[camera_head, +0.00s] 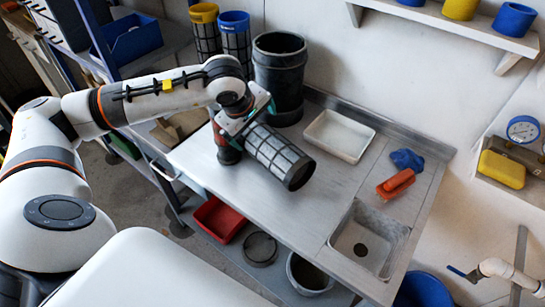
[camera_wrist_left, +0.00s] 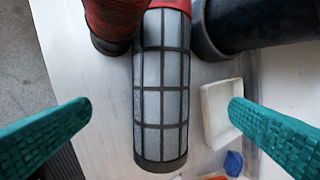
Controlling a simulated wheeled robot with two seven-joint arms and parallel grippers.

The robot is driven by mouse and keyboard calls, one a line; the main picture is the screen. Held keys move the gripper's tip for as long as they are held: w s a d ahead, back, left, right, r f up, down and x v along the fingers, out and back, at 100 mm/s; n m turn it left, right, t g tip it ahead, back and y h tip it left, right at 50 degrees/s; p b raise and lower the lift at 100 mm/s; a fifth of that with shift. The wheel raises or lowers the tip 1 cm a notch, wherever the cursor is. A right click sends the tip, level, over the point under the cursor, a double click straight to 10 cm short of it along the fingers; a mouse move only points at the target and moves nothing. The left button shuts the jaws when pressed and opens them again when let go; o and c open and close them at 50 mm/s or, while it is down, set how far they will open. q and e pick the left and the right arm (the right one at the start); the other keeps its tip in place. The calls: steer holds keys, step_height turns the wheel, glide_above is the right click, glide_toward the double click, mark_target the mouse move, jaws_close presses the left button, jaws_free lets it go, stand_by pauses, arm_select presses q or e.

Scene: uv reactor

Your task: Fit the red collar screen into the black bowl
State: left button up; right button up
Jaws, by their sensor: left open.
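The red collar screen (camera_head: 278,157) is a grey mesh cylinder with a dark end cap, near the middle of the bench. In the left wrist view the screen (camera_wrist_left: 162,85) runs down the middle, its red collar at the top edge. My left gripper (camera_head: 258,108) is open over the collar end and partly hides it. Its teal fingers lie left and right of the screen in the wrist view, apart from it. The black bowl (camera_head: 280,78) stands upright at the back of the bench, and its lower part (camera_wrist_left: 225,30) shows at the wrist view's top right. My right gripper is out of view.
A red upright cylinder (camera_head: 228,152) stands close beside the screen. A white tray (camera_head: 339,136), an orange object (camera_head: 396,183), a blue cloth (camera_head: 407,159) and a sink (camera_head: 368,239) are to the right. Yellow-collared (camera_head: 205,35) and blue-collared (camera_head: 236,42) screens stand behind.

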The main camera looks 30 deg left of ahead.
mark_target(263, 140)
arm_select(q)
steer(key=x, duration=0.3)
steer(key=p+x, duration=0.1)
steer(key=x, duration=0.3)
steer(key=shift+w+a+r, duration=0.15)
steer(key=shift+w, duration=0.05)
steer(key=shift+w+f, duration=0.15)
steer(key=shift+f, duration=0.25)
steer(key=p+x, duration=0.1)
steer(key=x, duration=0.2)
steer(key=shift+w+f, duration=0.1)
steer(key=shift+f, duration=0.25)
steer(key=shift+w+f+p, duration=0.25)
steer(key=shift+f+p, duration=0.05)
steer(key=shift+f, duration=0.2)
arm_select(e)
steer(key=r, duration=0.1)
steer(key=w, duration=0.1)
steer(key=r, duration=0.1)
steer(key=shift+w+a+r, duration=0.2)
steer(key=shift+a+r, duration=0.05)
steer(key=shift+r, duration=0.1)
